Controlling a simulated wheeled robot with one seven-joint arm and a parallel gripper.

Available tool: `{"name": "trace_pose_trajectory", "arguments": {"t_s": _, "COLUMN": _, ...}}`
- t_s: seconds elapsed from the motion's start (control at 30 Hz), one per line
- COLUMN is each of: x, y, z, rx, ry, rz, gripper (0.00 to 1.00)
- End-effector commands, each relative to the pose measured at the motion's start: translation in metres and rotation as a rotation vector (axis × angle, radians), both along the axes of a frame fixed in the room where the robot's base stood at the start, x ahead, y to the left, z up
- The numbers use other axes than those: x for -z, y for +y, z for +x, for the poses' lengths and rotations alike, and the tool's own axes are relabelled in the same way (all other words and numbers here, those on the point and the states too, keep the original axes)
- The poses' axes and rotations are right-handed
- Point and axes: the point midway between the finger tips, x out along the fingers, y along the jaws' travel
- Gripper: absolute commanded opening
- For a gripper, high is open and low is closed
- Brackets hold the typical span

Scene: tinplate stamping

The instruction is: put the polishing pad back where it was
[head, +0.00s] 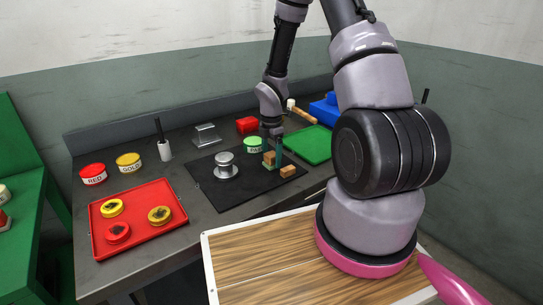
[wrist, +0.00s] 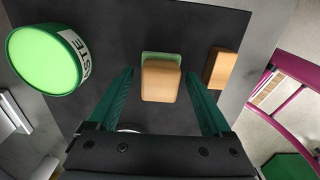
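A tan block with a green layer beneath (wrist: 161,82) lies on the black mat (wrist: 185,25) in the wrist view. It also shows in the head view (head: 269,158). A second, plain tan block (wrist: 219,68) lies to its right, nearer the mat's edge, and shows in the head view (head: 288,171). I cannot tell for certain which is the polishing pad. My gripper (wrist: 161,72) points down over the green-layered block, with its green fingers open on either side and a gap to each. In the head view my gripper (head: 272,160) is low over the mat.
A green PASTE tin (head: 254,145) stands close left of my gripper. A silver knobbed piece (head: 226,168) is on the mat. A red tray (head: 145,239) with several small tins is at left; a green tray (head: 310,144) is at right. The mat's front left is clear.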

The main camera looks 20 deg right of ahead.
Motion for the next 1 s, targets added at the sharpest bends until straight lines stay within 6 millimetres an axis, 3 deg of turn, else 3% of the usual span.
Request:
{"name": "trace_pose_trajectory", "arguments": {"t_s": 0.37, "x": -0.008, "y": 0.000, "z": 0.001, "rx": 0.000, "ry": -0.003, "rz": 0.001, "gripper": 0.82}}
{"name": "trace_pose_trajectory", "arguments": {"t_s": 0.8, "x": -0.094, "y": 0.000, "z": 0.001, "rx": 0.002, "ry": -0.004, "rz": 0.000, "gripper": 0.82}}
{"name": "trace_pose_trajectory", "arguments": {"t_s": 1.0, "x": -0.118, "y": 0.000, "z": 0.001, "rx": 0.000, "ry": -0.002, "rz": 0.000, "gripper": 0.82}}
